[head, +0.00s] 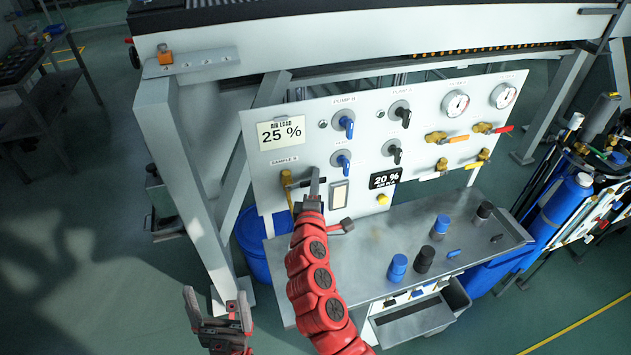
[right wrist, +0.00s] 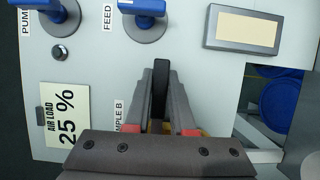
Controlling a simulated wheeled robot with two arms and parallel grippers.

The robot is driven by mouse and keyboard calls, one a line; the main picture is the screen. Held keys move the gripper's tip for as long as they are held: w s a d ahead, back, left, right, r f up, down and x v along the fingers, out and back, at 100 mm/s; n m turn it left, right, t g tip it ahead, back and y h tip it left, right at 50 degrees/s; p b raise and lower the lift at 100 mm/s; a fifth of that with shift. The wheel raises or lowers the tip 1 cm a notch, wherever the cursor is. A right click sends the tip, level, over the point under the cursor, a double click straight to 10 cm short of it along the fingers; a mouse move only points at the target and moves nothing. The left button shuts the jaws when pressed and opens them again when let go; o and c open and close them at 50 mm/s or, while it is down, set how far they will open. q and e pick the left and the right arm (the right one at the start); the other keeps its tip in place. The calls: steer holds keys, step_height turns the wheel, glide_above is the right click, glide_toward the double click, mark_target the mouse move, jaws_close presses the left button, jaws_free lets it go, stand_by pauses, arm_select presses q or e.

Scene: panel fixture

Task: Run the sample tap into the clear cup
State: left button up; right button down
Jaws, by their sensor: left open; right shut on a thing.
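The brass sample tap (head: 288,190) is on the lower left of the white panel, below the SAMPLE B label (head: 284,161). My right gripper (head: 314,182) is in front of the panel at this tap. In the right wrist view its fingers (right wrist: 161,95) are shut on a black handle (right wrist: 161,74), which looks like the tap's lever. Parts of the brass body show behind the fingers. My left gripper (head: 222,322) is open and empty, low at the left, away from the panel. I cannot make out the clear cup in either view.
A metal shelf (head: 370,230) below the panel holds blue and black cylinders (head: 398,267). The panel carries blue and black knobs (head: 346,125), gauges (head: 456,103) and other valves (head: 437,137). A blue bin (head: 252,245) stands below left.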

steer(key=shift+a+r+n+t+b, duration=0.1)
steer(key=shift+r+n+t+b, duration=0.4)
steer(key=shift+n, duration=0.4)
steer(key=shift+s+a+r+n+t+y+b, duration=0.15)
steer(key=shift+r+n+t+y+b, duration=0.25)
steer(key=shift+n, duration=0.5)
steer(key=shift+a+r+n+t+y+b, duration=0.15)
steer(key=shift+r+n, duration=0.4)
steer(key=shift+n, duration=0.35)
steer(key=c, duration=0.8)
jaws_free()
steer(key=shift+o, duration=0.2)
steer(key=s+f+b, duration=0.3)
steer(key=s+b, duration=0.2)
steer(key=s, duration=1.2)
steer(key=shift+a, duration=0.3)
